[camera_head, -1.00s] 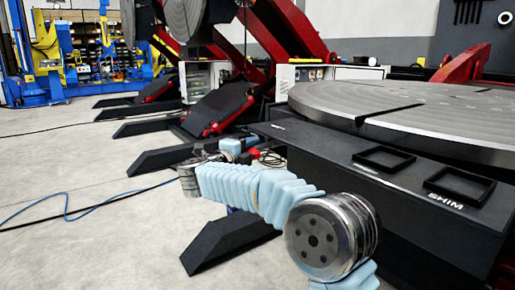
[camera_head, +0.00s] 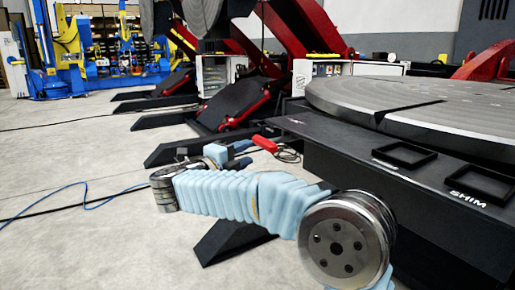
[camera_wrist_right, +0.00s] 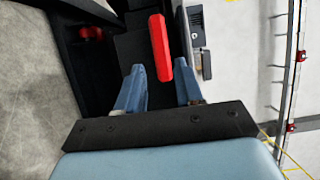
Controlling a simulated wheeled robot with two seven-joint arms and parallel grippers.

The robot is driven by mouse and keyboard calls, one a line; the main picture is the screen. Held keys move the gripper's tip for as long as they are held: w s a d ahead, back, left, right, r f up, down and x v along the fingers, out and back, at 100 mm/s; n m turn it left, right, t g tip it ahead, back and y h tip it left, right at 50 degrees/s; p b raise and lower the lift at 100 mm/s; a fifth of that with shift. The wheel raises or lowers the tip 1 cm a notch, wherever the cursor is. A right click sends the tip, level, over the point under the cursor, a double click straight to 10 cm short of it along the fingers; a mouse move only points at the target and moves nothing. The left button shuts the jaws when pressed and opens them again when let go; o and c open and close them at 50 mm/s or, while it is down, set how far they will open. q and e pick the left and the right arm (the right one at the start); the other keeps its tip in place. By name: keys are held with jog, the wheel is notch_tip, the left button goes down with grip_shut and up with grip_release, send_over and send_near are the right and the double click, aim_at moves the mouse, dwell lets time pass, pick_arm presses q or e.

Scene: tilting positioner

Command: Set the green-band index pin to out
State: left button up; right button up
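I cannot make out a green-band index pin in either view. My right gripper (camera_head: 246,154) is at the far end of my blue-sleeved arm, low beside the dark machine base. In the right wrist view its two blue fingers (camera_wrist_right: 160,70) are open with a wide gap. A red bar (camera_wrist_right: 160,46) lies ahead of them, its near end between the fingertips, closer to the right one; I see no grip on it. A red piece (camera_head: 265,143) also shows by the gripper in the head view. My left gripper is not in view.
A round slotted metal table (camera_head: 400,105) sits on a black base marked SHIM, with two square black trays (camera_head: 404,154). Black feet (camera_head: 228,240) stick out over the floor. Open concrete floor (camera_head: 70,230) is at left.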

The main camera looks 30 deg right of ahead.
jog(key=shift+v, duration=1.85)
jog(key=shift+w+f, duration=0.1)
jog(key=w+a+f+n+t+y+p, duration=0.25)
jog(key=w+f+n+y, duration=0.2)
jog(key=f+n, duration=0.5)
jog(key=w+a+f+n+t+y+p, duration=0.1)
jog(key=w+f+n+t+y, duration=0.4)
jog(key=f, duration=0.7)
jog(key=s+a+f+n+g+y+p, duration=0.1)
jog(key=s+f+n+g+y, duration=0.15)
jog(key=f, duration=0.45)
jog(key=s+a+f+n+g+y, duration=0.1)
jog(key=s+a+f+n+y, duration=0.1)
jog(key=f+n, duration=0.35)
jog(key=s+a+f+n+g+y+p, duration=0.2)
jog(key=s+f+g+y, duration=0.15)
jog(key=s+f, duration=0.75)
jog(key=s+a+f+n+g+y, duration=0.1)
jog(key=s+f+n+g, duration=0.1)
jog(key=s, duration=0.7)
jog(key=s+a+f+n+g+y, duration=0.1)
jog(key=s+f+g, duration=0.4)
jog(key=s, duration=0.5)
jog(key=shift+a+f+n+g+y+p, duration=0.35)
jog(key=shift+a+n+g+p, duration=0.15)
jog(key=shift+n, duration=0.15)
